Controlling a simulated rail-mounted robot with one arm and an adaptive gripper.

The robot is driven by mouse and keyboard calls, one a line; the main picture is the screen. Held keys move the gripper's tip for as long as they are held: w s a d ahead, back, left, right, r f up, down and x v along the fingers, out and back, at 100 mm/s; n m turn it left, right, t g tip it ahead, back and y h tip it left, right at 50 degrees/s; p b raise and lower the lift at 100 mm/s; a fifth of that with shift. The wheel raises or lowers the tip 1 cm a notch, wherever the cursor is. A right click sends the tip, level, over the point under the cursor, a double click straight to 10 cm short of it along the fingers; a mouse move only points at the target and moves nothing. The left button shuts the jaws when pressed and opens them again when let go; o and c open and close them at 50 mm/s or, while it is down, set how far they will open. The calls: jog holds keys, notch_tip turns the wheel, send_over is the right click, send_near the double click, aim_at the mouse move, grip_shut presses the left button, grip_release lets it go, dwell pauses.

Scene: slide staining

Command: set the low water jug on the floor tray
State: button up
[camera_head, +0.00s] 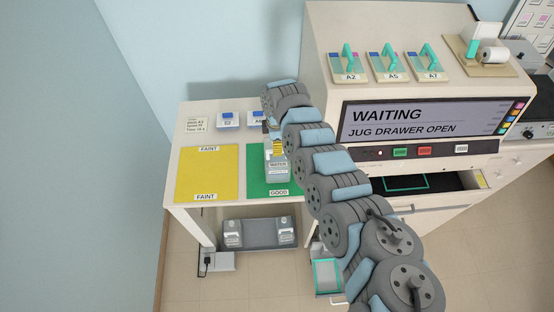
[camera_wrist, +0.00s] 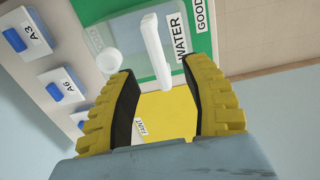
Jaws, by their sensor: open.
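A pale jug labelled WATER (camera_head: 278,172) stands on the green GOOD mat (camera_head: 256,182) on the table. In the wrist view its white handle (camera_wrist: 154,45) and round cap (camera_wrist: 109,62) show, with the WATER label beside them. My gripper (camera_wrist: 160,72) is open, its yellow fingers pointing at the jug, with the handle's end reaching toward the gap between the tips. I cannot tell whether a finger touches it. In the head view my gripper is over the jug, mostly hidden by my arm. A grey tray (camera_head: 262,245) low under the table holds two pale containers.
A yellow FAINT mat (camera_head: 207,172) lies left of the green one. Small blue-topped blocks stand at the table's back. The machine's drawer (camera_head: 440,181) is open with a teal-outlined slot. A teal-outlined tray (camera_head: 327,275) sits low beside my arm.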

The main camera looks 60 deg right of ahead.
jog(key=shift+s+d+f+b, duration=0.15)
jog(key=shift+f+b, duration=0.15)
jog(key=shift+f, duration=1.8)
jog(key=shift+f, duration=0.25)
grip_shut()
